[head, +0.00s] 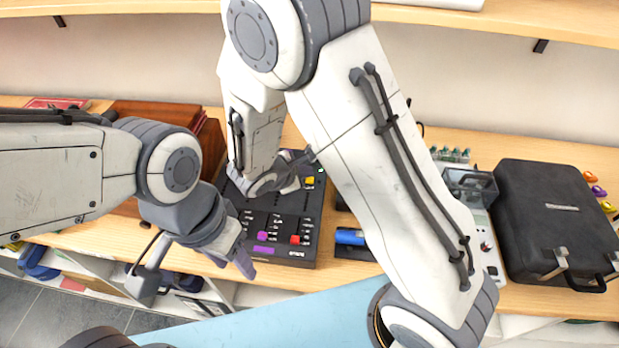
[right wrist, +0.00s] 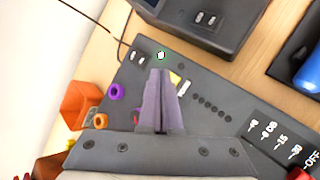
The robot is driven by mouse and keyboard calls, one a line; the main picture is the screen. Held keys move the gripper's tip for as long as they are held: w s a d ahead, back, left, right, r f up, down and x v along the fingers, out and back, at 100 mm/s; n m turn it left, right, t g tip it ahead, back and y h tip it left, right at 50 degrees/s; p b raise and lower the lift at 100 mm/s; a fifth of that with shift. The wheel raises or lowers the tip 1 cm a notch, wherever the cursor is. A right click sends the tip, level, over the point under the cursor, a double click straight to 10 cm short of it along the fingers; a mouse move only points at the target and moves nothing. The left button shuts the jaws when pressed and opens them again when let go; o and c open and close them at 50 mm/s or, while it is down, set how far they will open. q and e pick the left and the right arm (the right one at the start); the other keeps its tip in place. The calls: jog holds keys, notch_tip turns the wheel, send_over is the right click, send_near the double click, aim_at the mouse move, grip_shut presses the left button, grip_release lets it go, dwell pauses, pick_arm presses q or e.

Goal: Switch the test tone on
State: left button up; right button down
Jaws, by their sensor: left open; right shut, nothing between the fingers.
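The dark mixer panel (head: 281,226) lies on the wooden bench, with a purple fader cap (head: 263,236), a red one (head: 295,240) and a yellow one (head: 309,181). In the right wrist view, a small round white spot with a green rim (right wrist: 161,55) sits on the panel (right wrist: 215,122), just beyond the fingertips of my right gripper (right wrist: 160,72). That gripper is shut and empty over the panel; whether it touches is unclear. It hides part of the panel. My left gripper (head: 246,258) is open and empty near the panel's front left edge.
A black case (head: 548,215) and a grey instrument (head: 490,240) stand to the right. A blue cylinder (head: 350,237) lies right of the panel. A brown wooden box (head: 150,112) stands behind at left. My right arm crosses above the bench and hides its middle.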

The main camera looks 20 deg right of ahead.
dwell(0.4)
jog(key=shift+f+b, duration=0.45)
jog(key=shift+b, duration=0.25)
jog(key=shift+f, duration=0.15)
dwell(0.4)
jog(key=shift+r, duration=0.65)
notch_tip(320, 180, up, 6)
jog(key=p, duration=0.4)
dwell(0.4)
